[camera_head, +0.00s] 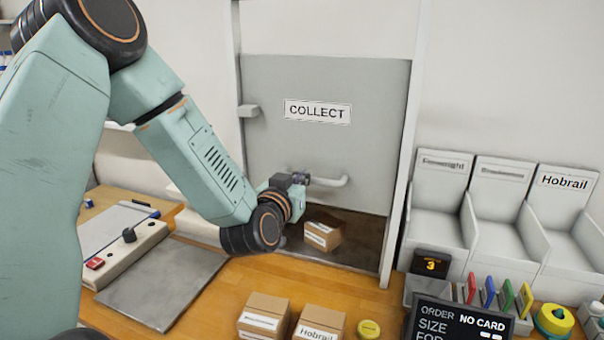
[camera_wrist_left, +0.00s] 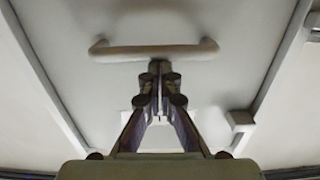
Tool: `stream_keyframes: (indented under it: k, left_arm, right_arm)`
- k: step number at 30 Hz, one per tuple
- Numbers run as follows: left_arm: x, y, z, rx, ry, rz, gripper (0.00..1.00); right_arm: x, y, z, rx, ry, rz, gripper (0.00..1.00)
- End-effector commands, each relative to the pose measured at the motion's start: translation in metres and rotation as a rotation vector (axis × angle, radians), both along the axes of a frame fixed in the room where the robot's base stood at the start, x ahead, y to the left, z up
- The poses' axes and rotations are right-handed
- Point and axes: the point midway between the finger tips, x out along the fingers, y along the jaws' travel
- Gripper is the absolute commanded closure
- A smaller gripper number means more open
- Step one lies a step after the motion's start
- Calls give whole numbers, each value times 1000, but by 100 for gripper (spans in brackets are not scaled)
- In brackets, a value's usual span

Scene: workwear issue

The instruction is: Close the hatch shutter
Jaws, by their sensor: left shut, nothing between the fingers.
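The hatch shutter (camera_head: 365,115) is a grey panel with a COLLECT sign (camera_head: 318,111). It is partly down, with an open gap below its lower edge. A pale bar handle (camera_head: 335,181) is fixed near its bottom; in the left wrist view the handle (camera_wrist_left: 110,51) runs across the panel. My left gripper (camera_head: 303,178) is at the handle's left part in the head view. In the wrist view its fingers (camera_wrist_left: 154,70) are together, with tips at or just beneath the bar; contact is unclear. My right gripper is not in view.
A cardboard box (camera_head: 322,236) sits in the opening beneath the shutter. Two boxes (camera_head: 264,316) (camera_head: 320,322) and a yellow round item (camera_head: 368,329) are on the wooden counter. White labelled bins (camera_head: 437,190) and an order display (camera_head: 455,322) stand at right.

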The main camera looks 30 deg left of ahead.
Motion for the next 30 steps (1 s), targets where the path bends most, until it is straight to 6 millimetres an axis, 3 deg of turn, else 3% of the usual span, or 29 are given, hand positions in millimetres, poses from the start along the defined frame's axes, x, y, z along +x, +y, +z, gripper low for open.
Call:
stream_keyframes:
  k: [1, 18, 24, 30]
  left_arm:
    - [0, 0, -15, 0, 4, -1, 100]
    - [1, 0, -97, -1, 4, 0, 100]
    - [1, 0, -111, -1, 4, 0, 100]
    - [1, 0, -111, -1, 3, 0, 100]
  right_arm:
    - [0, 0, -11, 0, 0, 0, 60]
    - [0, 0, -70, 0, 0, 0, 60]
    - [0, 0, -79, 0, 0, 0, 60]
    - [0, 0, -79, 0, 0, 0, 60]
